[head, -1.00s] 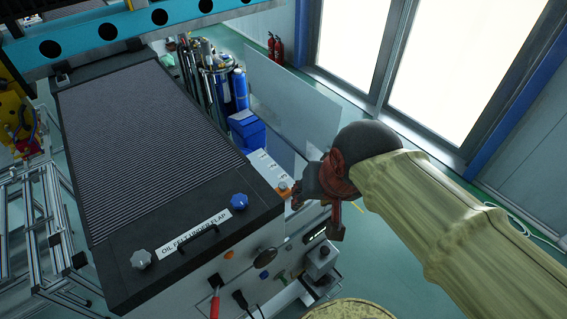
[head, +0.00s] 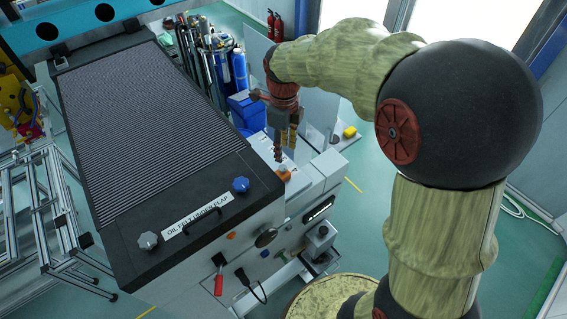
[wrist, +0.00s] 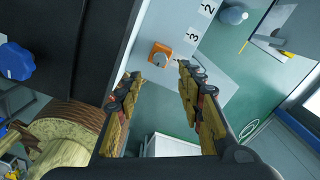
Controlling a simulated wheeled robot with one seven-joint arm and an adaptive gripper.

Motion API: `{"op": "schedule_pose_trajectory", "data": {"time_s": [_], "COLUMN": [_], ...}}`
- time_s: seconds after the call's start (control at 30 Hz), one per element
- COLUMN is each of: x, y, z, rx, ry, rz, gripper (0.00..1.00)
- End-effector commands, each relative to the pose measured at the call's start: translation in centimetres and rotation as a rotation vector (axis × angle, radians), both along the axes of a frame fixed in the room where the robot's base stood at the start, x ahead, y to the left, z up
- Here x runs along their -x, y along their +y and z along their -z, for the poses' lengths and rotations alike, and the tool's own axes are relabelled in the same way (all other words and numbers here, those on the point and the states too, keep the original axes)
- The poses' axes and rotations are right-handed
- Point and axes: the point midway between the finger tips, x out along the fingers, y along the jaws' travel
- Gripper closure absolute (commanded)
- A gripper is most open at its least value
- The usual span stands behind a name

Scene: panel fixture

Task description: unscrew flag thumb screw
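My gripper (head: 285,156) hangs fingers-down above the light side ledge of the black-topped machine. In the wrist view its two fingers (wrist: 160,84) are spread apart with nothing between them. Just beyond the fingertips, an orange block (wrist: 160,54) with a small grey metal piece in it sits on the ledge. In the head view the orange block (head: 285,175) shows just below the fingers, apart from them. The grey piece may be the flag thumb screw; it is too small to tell its shape.
The ledge (wrist: 185,22) carries numbers 2 and 3. A blue star knob (head: 240,185) and a grey knob (head: 147,240) stand on the machine top beside a handle. A red-handled tool (head: 218,284) is on the front. Blue containers (head: 246,110) stand behind.

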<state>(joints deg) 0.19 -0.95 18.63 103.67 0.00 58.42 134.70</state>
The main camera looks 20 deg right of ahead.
Motion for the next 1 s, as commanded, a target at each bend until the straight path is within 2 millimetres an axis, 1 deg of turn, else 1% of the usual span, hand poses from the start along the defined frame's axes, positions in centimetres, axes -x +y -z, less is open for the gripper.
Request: {"op": "schedule_pose_trajectory", "data": {"time_s": [0.17,0.4,0.6,0.73,0.97,1.0], "x": [-0.1,0.0,-0.1,-0.1,-0.1,-0.1], "y": [0.0,0.0,0.0,0.0,0.0,0.0], "z": [1.7,5.3,7.4,7.9,8.0,8.0], "rx": [0.000,0.000,0.000,0.000,0.000,0.000], "ry": [0.008,0.008,0.006,0.004,0.004,0.004], "rz": [0.027,0.025,0.025,0.024,0.024,0.024], "gripper": [0.62,0.62,0.62,0.62,0.62,0.64]}}
